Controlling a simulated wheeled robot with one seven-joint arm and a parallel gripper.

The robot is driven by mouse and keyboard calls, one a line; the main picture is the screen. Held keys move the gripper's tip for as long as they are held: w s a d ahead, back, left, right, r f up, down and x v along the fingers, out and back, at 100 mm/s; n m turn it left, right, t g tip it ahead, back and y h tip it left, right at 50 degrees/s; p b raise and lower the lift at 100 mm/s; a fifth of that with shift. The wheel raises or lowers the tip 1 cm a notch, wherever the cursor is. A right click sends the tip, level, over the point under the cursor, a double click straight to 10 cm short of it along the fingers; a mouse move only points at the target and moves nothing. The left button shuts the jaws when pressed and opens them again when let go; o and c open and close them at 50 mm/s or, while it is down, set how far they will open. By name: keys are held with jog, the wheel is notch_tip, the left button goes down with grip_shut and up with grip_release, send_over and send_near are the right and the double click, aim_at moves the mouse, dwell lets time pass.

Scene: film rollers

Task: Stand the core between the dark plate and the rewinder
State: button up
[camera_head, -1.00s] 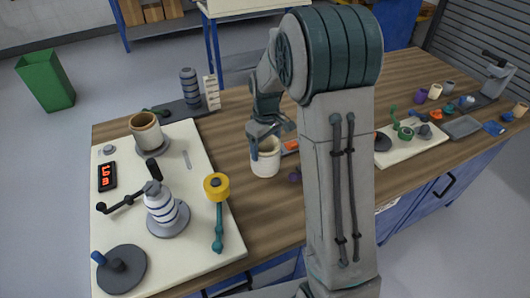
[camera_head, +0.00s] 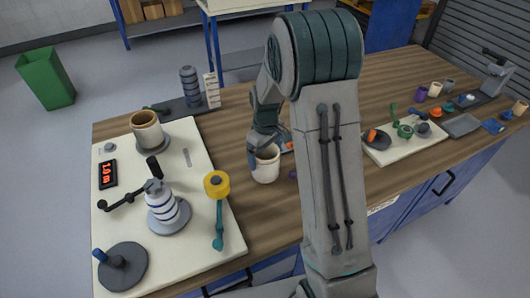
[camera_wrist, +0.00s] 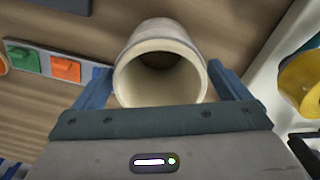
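The core is a cream hollow cylinder (camera_head: 266,171) over the wooden table, right of the cream board. The wrist view shows its open end and hollow inside (camera_wrist: 160,42). My gripper (camera_head: 262,148) has a finger on each side of its wall and appears shut on it. In the wrist view the fingers (camera_wrist: 162,82) flank the core. Whether its base touches the table is unclear. A dark round plate (camera_head: 135,274) with a blue-topped peg lies at the board's front left. A crank unit (camera_head: 128,200) beside a blue-striped white roll (camera_head: 161,205) looks like the rewinder.
A brown-rimmed cup-like roll (camera_head: 147,135) stands on the board's far end. A yellow roll on a teal arm (camera_head: 217,185) is on the board's right edge, near the core. A red-digit display (camera_head: 107,174) lies left. A second board (camera_head: 395,150) is right of my arm.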

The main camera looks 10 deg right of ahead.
jog(key=shift+r, duration=0.1)
notch_tip(320, 180, up, 12)
jog(key=s+r+m+t, duration=0.1)
jog(key=s+r+m, duration=0.1)
jog(key=s, duration=1)
jog(key=s+r+m+t, duration=0.2)
jog(key=s+m, duration=0.2)
jog(key=s, duration=0.8)
jog(key=shift+d+r+m, duration=0.2)
jog(key=shift+r+m, duration=0.05)
jog(key=shift+m, duration=0.15)
